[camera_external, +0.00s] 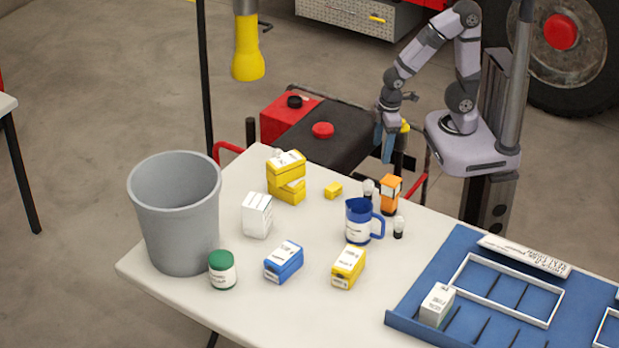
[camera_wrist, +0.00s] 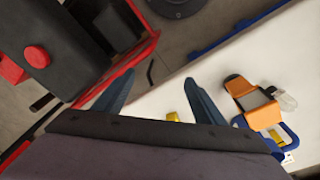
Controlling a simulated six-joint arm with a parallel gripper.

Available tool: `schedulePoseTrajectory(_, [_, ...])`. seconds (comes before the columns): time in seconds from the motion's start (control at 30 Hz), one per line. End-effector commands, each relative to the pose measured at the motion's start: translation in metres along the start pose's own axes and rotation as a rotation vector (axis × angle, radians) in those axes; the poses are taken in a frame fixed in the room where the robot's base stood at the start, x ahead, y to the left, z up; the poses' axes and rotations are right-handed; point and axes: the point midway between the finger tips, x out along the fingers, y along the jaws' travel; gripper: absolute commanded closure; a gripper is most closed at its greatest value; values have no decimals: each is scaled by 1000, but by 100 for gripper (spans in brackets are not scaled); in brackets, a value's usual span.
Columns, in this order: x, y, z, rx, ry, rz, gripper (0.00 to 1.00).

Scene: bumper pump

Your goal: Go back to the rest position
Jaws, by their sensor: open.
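My gripper (camera_external: 387,145) is open and empty. In the external view it hangs pointing down at the far edge of the white table (camera_external: 170,296), left of my base. In the wrist view the two blue-grey fingers of my gripper (camera_wrist: 160,92) are spread wide, with the table edge and floor between and beyond them. Nothing is between the fingers. An orange and white box (camera_external: 390,194) stands just below and in front of my gripper; it also shows in the wrist view (camera_wrist: 243,92), to the right of the right finger.
Near my gripper stand a blue jug (camera_external: 358,222) and small clear bulbs (camera_external: 399,228). Yellow boxes (camera_external: 286,184), a white box (camera_external: 257,215) and a grey bin (camera_external: 177,215) stand further left. A blue tray (camera_external: 403,318) lies right. A black-and-red machine (camera_external: 322,140) is behind the table.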

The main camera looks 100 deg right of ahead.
Motion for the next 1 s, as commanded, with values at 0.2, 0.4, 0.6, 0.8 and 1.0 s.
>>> schedulePoseTrajectory(0.2, [-8,-16,26,3,-87,-39,36])
schedulePoseTrajectory(0.4, [-8,-17,27,4,-92,-40,36])
schedulePoseTrajectory(0.6, [-13,-16,26,4,-91,-40,36])
schedulePoseTrajectory(0.8, [-43,-15,23,5,-91,-39,36])
schedulePoseTrajectory(1.0, [-74,-13,20,5,-90,-39,36])
